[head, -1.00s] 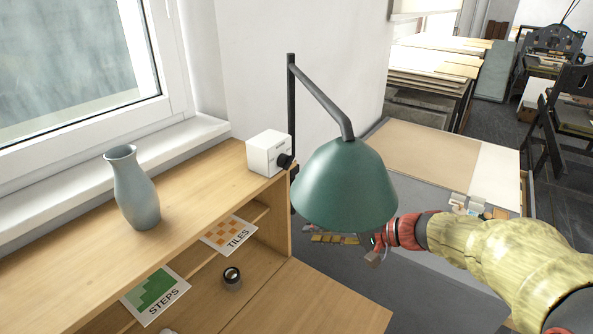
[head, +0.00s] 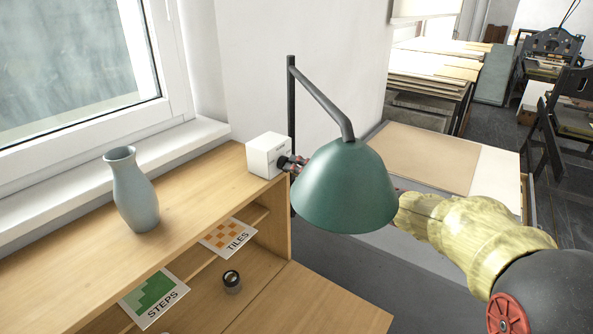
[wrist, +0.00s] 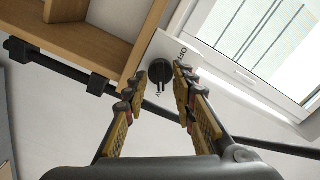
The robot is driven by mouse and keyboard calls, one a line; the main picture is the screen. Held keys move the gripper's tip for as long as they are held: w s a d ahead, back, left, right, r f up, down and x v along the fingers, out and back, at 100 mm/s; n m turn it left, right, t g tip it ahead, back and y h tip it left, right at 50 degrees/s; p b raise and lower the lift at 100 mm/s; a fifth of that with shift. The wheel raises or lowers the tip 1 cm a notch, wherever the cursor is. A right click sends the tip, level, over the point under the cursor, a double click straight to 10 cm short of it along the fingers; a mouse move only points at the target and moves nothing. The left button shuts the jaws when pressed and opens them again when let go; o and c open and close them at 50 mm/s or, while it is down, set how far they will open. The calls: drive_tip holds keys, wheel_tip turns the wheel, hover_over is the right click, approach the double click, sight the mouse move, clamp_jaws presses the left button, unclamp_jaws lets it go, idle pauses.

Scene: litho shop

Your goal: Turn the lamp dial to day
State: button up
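The lamp dial (head: 284,162) is a black knob on the right face of a white box (head: 266,155) at the end of the wooden shelf top. It also shows in the wrist view (wrist: 160,71), with a narrow grip bar toward the camera.
The lamp's black post (head: 291,105) and arm stand close beside the box. A grey-blue vase (head: 134,190) stands on the shelf top, left of the box. Cards marked STEPS (head: 155,297) and TILES (head: 228,238) lie lower, beside a small dark round object (head: 232,281).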

drive_tip(key=shift+w+a, duration=0.25)
drive_tip(key=shift+a, duration=0.2)
drive_tip(key=shift+c, duration=0.2)
clamp_jaws()
